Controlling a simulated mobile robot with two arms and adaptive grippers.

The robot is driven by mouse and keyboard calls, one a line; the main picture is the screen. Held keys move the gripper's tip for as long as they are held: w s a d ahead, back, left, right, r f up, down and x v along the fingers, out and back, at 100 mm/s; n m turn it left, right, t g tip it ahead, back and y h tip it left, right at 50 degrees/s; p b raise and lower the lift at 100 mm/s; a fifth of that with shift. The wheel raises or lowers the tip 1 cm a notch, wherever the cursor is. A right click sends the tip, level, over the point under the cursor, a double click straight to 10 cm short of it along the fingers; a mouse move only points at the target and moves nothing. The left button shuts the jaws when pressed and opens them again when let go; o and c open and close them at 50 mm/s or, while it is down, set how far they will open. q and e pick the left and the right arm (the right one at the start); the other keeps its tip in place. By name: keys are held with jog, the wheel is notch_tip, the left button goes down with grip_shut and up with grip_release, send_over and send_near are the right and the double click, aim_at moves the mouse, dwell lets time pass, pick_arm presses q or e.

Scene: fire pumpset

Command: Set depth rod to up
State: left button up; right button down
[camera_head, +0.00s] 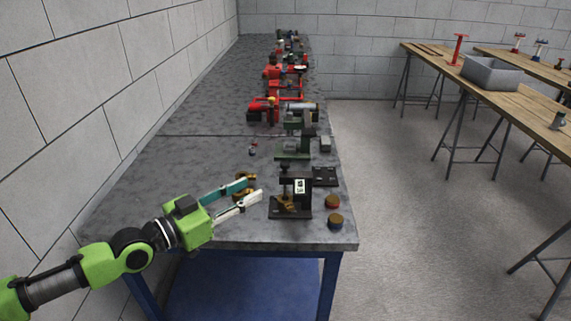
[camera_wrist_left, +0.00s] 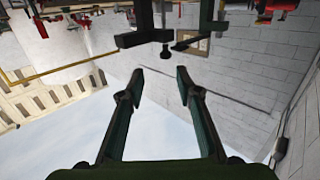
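A small black fixture (camera_head: 303,187) with a white label stands on the grey bench near its front right corner. A thin upright rod with a dark knob (camera_head: 285,167) rises at its left side, above a brass-coloured part (camera_head: 286,205); I take this for the depth rod, though it is small and its setting is hard to tell. My left gripper (camera_head: 256,187) is open and empty, just left of the fixture and apart from it. In the left wrist view, the open fingers (camera_wrist_left: 160,78) point toward a dark knob (camera_wrist_left: 165,51) and the dark fixture parts. My right gripper is not shown.
Two round brass-topped pieces (camera_head: 334,211) sit right of the fixture. A brass-coloured piece (camera_head: 244,176) lies by the left fingers. A green device (camera_head: 294,150) and red tools (camera_head: 270,108) stand farther back. The bench's left side is clear.

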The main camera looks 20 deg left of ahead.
aim_at(281, 165)
pick_arm(q)
jog(key=x, duration=0.4)
jog(key=r+p+x, duration=0.1)
jog(key=x, duration=0.3)
jog(key=a+p+x, duration=0.1)
jog(key=x, duration=0.3)
jog(key=shift+w+d+r, duration=0.1)
jog(key=shift+w+r, duration=0.15)
jog(key=shift+w, duration=0.25)
jog(key=shift+w+d, duration=0.35)
jog(key=shift+w, duration=0.25)
